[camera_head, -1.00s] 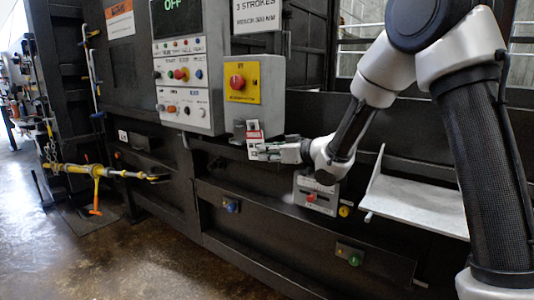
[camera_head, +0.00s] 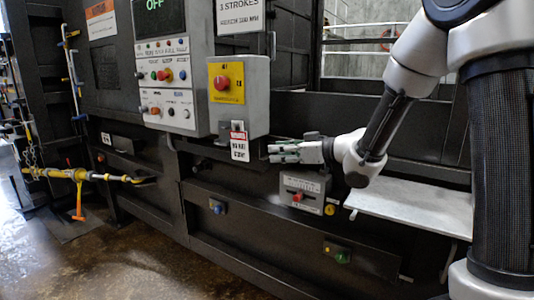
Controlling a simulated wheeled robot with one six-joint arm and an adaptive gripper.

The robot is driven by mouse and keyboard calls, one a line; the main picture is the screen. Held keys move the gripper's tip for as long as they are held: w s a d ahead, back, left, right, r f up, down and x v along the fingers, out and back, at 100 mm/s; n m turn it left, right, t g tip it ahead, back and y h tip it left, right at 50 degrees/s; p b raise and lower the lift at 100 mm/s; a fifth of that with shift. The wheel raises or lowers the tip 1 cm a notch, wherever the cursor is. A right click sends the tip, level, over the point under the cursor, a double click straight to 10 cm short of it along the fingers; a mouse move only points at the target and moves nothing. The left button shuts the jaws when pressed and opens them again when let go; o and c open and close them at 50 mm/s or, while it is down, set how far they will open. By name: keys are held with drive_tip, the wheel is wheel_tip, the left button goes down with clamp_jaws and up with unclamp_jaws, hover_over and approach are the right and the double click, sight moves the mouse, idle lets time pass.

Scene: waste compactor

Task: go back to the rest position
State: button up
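My gripper (camera_head: 270,153) is at the middle of the view, in front of the black machine wall, pointing left. Its two fingers appear slightly parted, with nothing visible between them. A red and white tag (camera_head: 239,146) hangs at the lower front of the grey box with the red button (camera_head: 222,83) on a yellow plate. A gap separates the tag from my fingertips. My arm reaches in from the right side of the view, bent at the elbow.
The control panel (camera_head: 174,90) with its OFF display is left of the grey box. A grey switch box (camera_head: 301,193) sits just below my gripper. A pale metal shelf (camera_head: 415,207) juts out below my arm. Open floor (camera_head: 130,255) lies at lower left.

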drive_tip(key=s+d+r+m+h, duration=0.1)
drive_tip(key=s+d+m+h, duration=0.2)
drive_tip(key=d, duration=0.5)
drive_tip(key=s+d+r+m+t+h, duration=0.1)
drive_tip(key=s+d+r+m+h, duration=0.1)
drive_tip(key=s+d+h, duration=0.45)
drive_tip(key=d+r+m+h, duration=0.1)
drive_tip(key=d+m+h, duration=0.15)
drive_tip(key=d, duration=0.65)
drive_tip(key=s+d+f+m+g, duration=0.1)
drive_tip(key=s+f+g, duration=0.1)
drive_tip(key=s, duration=0.9)
drive_tip(key=s+f+m+g, duration=0.2)
drive_tip(key=s+g, duration=0.2)
drive_tip(key=s, duration=0.8)
drive_tip(key=shift+d+f, duration=0.25)
drive_tip(key=shift+d, duration=0.1)
